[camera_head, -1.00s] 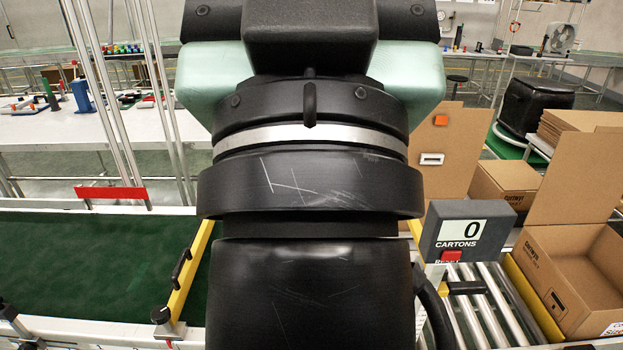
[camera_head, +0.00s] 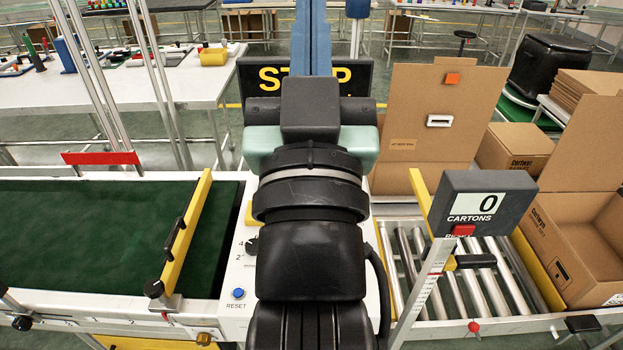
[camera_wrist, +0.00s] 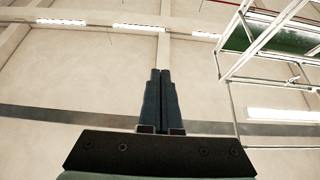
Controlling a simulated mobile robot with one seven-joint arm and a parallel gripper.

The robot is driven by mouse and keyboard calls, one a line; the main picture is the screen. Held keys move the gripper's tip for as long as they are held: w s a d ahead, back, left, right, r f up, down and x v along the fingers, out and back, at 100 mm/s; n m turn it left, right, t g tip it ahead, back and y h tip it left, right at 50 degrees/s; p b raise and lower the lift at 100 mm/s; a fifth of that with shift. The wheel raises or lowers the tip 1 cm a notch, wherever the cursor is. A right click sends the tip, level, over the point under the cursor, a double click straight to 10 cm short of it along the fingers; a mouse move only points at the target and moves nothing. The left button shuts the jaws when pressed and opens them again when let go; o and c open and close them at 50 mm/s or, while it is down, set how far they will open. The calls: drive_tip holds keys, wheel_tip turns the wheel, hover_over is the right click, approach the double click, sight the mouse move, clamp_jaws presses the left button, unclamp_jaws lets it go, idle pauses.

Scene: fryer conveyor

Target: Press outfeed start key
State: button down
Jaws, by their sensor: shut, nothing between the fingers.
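No key marked as outfeed start can be made out. A white control panel (camera_head: 236,268) lies between the green belt and the rollers, and my arm covers much of it. Its left edge shows a blue button (camera_head: 238,293) labelled RESET and a dark selector knob (camera_head: 252,246) with numbers beside it. My gripper (camera_wrist: 160,73) is shut and empty, its blue-grey fingers together and pointing up at the ceiling in the wrist view. In the head view its blue fingers (camera_head: 313,38) rise in front of a black STOP sign (camera_head: 262,80), above the panel's far side.
A green belt (camera_head: 90,235) with a yellow gate bar (camera_head: 187,232) lies left. Right are rollers (camera_head: 490,290), a grey CARTONS counter (camera_head: 480,208) showing 0 with a red button (camera_head: 463,230), and an open carton (camera_head: 575,240). A tall cardboard panel (camera_head: 430,115) stands behind.

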wheel_tip(320, 180, down, 28)
drive_tip(key=w+r+g+b, duration=0.1)
drive_tip(key=w+g+b, duration=0.15)
drive_tip(key=g, duration=0.25)
drive_tip(key=s+f+g, duration=0.2)
drive_tip(key=s+f, duration=0.1)
drive_tip(key=f, duration=0.6)
drive_tip(key=s+f+g, duration=0.2)
drive_tip(key=s+f, duration=0.1)
drive_tip(key=f, duration=0.7)
drive_tip(key=shift+s, duration=0.15)
drive_tip(key=x, duration=0.9)
drive_tip(key=shift+w+f, duration=0.15)
drive_tip(key=shift+w, duration=0.2)
wheel_tip(320, 180, down, 3)
drive_tip(key=shift+w+r+b, duration=0.1)
drive_tip(key=shift+r+b, duration=0.05)
drive_tip(key=shift+b, duration=0.2)
drive_tip(key=shift+f, duration=0.75)
